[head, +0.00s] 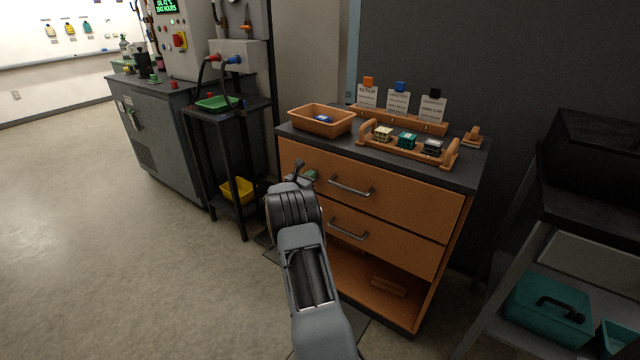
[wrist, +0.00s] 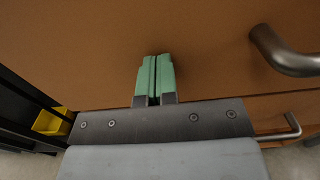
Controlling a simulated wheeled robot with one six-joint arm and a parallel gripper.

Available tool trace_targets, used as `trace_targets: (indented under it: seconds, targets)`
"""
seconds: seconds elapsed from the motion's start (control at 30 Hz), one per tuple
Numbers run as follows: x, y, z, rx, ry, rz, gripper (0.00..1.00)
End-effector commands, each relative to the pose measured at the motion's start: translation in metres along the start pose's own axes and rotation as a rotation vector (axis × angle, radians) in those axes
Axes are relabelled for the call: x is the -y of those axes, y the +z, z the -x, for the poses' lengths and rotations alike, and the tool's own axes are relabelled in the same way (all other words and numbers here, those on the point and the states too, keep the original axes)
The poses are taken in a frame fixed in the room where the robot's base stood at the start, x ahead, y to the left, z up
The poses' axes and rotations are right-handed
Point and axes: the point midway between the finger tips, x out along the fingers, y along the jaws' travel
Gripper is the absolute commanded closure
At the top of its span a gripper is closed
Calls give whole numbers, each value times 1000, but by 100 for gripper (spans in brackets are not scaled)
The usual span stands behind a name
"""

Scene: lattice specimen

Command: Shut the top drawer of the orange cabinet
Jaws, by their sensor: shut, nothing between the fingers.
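The orange cabinet (head: 459,232) stands ahead of me under a dark top. Its top drawer (head: 410,192) has a grey bar handle (head: 351,187). The drawer front looks flush, or nearly flush, with the cabinet, and I see no open drawer interior. My gripper (head: 312,176) is at the left part of this front, left of the handle. In the wrist view its green fingertips (wrist: 154,78) are pressed together with nothing between them, pointing at the top drawer's front (wrist: 90,40). They look very close to it; I cannot tell whether they touch. The handle (wrist: 285,52) is to their right.
The lower drawer (head: 400,248) looks shut, above an open shelf. The top holds an orange tray (head: 321,131) and a rack (head: 405,152) with several small blocks. A black stand (head: 243,180) with a yellow bin (head: 237,190) is left. A dark bench is right.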

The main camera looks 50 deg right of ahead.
Motion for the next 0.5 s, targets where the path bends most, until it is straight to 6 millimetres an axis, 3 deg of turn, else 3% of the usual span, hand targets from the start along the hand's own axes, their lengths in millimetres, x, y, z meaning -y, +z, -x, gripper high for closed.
trace_targets:
  seconds: [0.2, 0.5]
  targets:
    - [-10, 0, -1, 1, 18, 0, 100]
    - [-7, 3, -6, 4, 15, -2, 100]
